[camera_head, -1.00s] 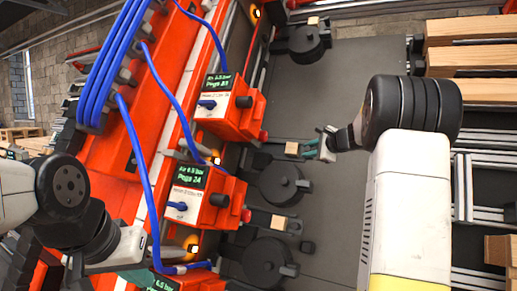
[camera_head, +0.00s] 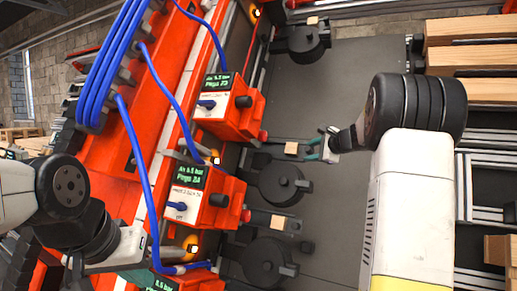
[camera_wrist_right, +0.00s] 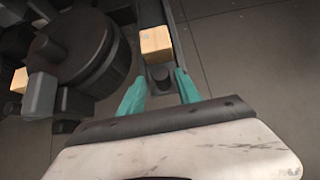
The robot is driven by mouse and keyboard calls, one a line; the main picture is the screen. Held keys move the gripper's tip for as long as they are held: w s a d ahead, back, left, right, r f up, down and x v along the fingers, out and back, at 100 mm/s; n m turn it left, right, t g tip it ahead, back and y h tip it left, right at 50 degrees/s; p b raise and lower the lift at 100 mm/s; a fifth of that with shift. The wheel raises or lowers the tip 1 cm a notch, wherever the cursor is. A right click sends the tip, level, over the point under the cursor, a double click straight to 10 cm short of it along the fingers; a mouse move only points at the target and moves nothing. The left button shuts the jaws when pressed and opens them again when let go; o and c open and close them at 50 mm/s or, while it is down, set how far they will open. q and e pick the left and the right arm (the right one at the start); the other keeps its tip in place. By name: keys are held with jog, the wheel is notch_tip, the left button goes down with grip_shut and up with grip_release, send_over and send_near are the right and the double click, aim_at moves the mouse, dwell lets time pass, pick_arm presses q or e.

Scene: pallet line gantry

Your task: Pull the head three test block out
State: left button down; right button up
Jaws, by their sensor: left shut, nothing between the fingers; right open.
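A small pale wooden block (camera_head: 291,148) sits on a dark bracket beside a round black head, mid-picture in the head view. It also shows in the right wrist view (camera_wrist_right: 155,40), just beyond my fingertips. My right gripper (camera_head: 313,149) is open, its teal fingers pointing at this block. In the wrist view the fingers (camera_wrist_right: 160,88) stand either side of a short grey post, with the block ahead of them and not between them. My left gripper (camera_head: 137,274) is shut and empty at the lower left, partly hidden. I cannot read which head is number three.
Other wooden blocks sit at the lower head (camera_head: 277,222) and the far head (camera_head: 313,20). Orange units with green displays (camera_head: 193,178) and blue hoses (camera_head: 137,160) line the left. Pallet boards (camera_head: 470,60) lie at the right. The grey floor plate (camera_head: 350,75) is clear.

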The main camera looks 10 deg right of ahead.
jog(key=v, duration=0.8)
jog(key=shift+r, duration=0.25)
jog(key=shift+s, duration=0.2)
jog(key=s+r, duration=0.3)
jog(key=s, duration=0.6)
jog(key=shift+d+r, duration=0.35)
jog(key=shift+d, duration=0.15)
